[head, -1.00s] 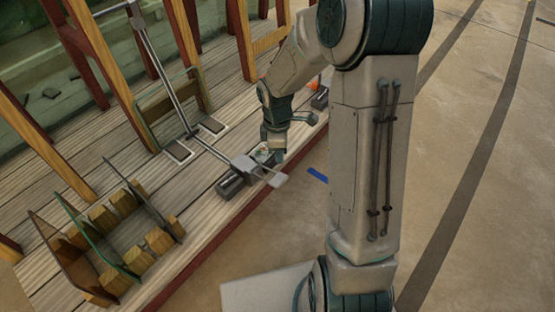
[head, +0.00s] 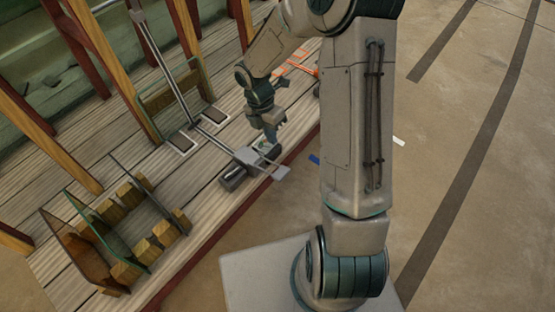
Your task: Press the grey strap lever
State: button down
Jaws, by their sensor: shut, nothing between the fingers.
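The grey strap lever (head: 262,163) is a light grey flat piece with a paddle-like end, at the front edge of the wooden deck. It sits by a dark grey block (head: 232,178) and joins a long metal rod running up and left. My gripper (head: 270,142) is just behind the lever in the picture, pointing down. It looks shut and holds nothing that I can see. A small pale green-white part shows under the fingertips. I cannot tell whether the fingers touch the lever.
A rack with glass panels and wooden blocks (head: 134,194) stands on the deck (head: 190,205) at the left. Wooden posts and a metal rod (head: 155,60) rise behind. Orange pieces (head: 301,66) lie beyond my gripper. The concrete floor (head: 460,200) at the right is open.

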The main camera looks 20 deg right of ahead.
aim_at(280, 173)
jog(key=b+x, duration=0.5)
jog(key=x, duration=0.9)
jog(key=shift+b, duration=0.35)
jog(key=shift+a, duration=0.15)
